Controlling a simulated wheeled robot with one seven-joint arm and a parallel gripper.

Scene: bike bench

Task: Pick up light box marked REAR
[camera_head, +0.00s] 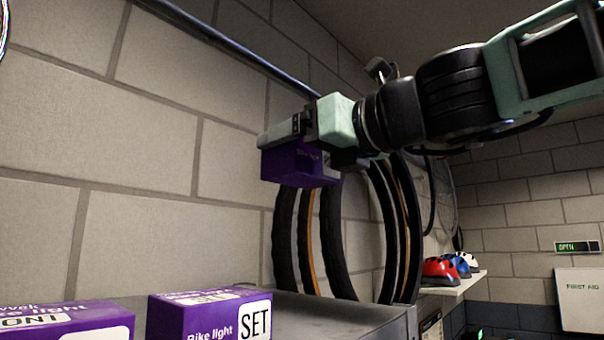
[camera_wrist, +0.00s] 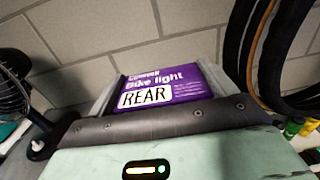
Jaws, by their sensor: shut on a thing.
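The purple light box marked REAR (camera_wrist: 165,87) is held between the fingers of my gripper (camera_wrist: 163,85), with its label facing the wrist camera. In the head view the same box (camera_head: 296,165) hangs in the air under my gripper (camera_head: 290,138), clear of the surface below. My gripper is shut on it. Two other purple light boxes stand at the lower left of the head view: one marked SET (camera_head: 208,316), and one cut off by the frame edge whose label ends in "ONT" (camera_head: 75,322).
Black tyres (camera_head: 335,235) hang on the block wall just beyond the held box. The grey surface (camera_head: 345,314) right of the SET box is bare. Red, blue and white helmets (camera_head: 440,270) sit on a shelf further right, near a first aid box (camera_head: 586,300).

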